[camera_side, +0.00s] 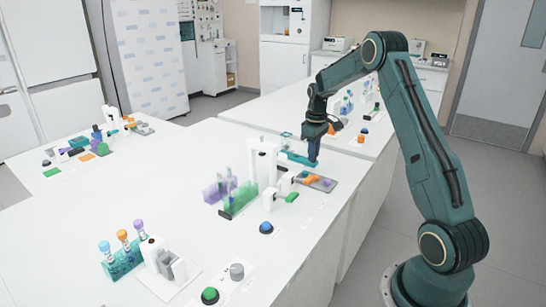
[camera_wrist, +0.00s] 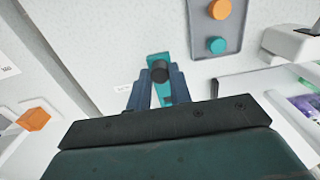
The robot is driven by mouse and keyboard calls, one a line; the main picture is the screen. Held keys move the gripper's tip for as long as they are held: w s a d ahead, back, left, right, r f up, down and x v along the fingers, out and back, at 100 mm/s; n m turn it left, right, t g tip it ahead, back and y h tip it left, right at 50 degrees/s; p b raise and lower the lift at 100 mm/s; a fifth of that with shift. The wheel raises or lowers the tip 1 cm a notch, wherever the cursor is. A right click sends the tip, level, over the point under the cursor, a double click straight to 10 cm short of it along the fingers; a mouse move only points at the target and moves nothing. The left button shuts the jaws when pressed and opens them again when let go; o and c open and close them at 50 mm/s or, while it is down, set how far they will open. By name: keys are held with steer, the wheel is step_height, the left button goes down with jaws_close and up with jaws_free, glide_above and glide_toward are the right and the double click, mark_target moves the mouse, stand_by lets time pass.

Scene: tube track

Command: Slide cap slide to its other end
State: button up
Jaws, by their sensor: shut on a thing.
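The cap slide is a teal strip (camera_side: 297,157) beside the tall white stand in the side view. Part of this teal strip (camera_wrist: 165,100) also shows between my fingers in the wrist view. A dark round knob (camera_wrist: 160,72) stands on it. My gripper (camera_wrist: 160,80) is shut on this knob, with one finger on each side. In the side view my gripper (camera_side: 313,160) points down at the right part of the strip, and its fingers hide the knob. The fingers and palm cover much of the track in the wrist view.
A grey plate (camera_side: 329,185) with orange and purple pieces lies close in front of the slide. The white stand (camera_side: 264,163) and a green tube rack (camera_side: 239,203) are to the left. An orange block (camera_wrist: 34,119) shows at left in the wrist view.

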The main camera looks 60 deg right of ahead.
steer(key=shift+w, duration=2.15)
steer(key=o, duration=0.6)
steer(key=shift+r, duration=0.1)
steer(key=shift+r, duration=2.45)
